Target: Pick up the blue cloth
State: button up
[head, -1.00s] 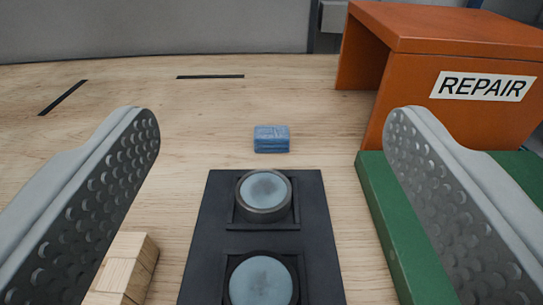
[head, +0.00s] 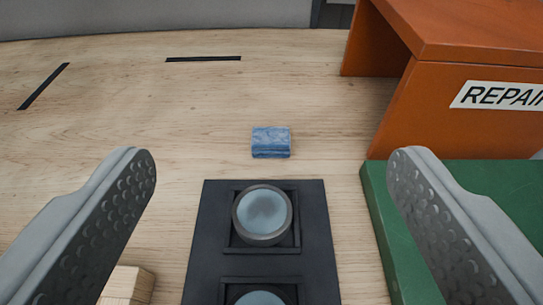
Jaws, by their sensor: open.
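The blue cloth (head: 271,142) is a small folded block lying on the wooden table, just beyond the far end of a black tray. My gripper (head: 271,165) is open and empty, with one grey finger at each side of the picture. How high the gripper is above the table is hard to tell.
The black tray (head: 215,235) holds round light-blue-topped pieces (head: 262,211) in square recesses. A green board (head: 376,205) and an orange box marked REPAIR (head: 430,95) stand at the right. Wooden blocks (head: 127,285) lie at lower left. The table (head: 130,105) beyond is clear.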

jog(key=w+g, duration=0.7)
jog(key=w, duration=0.5)
jog(key=g, duration=0.8)
send_over(271, 136)
jog(key=f, duration=1.3)
jog(key=shift+w+d+f, duration=0.15)
jog(key=shift+w+d, duration=0.05)
jog(key=shift+d, duration=0.1)
jog(key=shift+s+a+f, duration=0.1)
jog(key=shift+a+f, duration=0.05)
jog(key=shift+f, duration=1.2)
jog(key=shift+s+a+f, duration=0.1)
jog(key=shift+a+f, duration=0.05)
jog(key=shift+f, duration=1.2)
jog(key=shift+c, duration=0.4)
jog(key=c, duration=1.1)
jog(key=shift+o, duration=0.2)
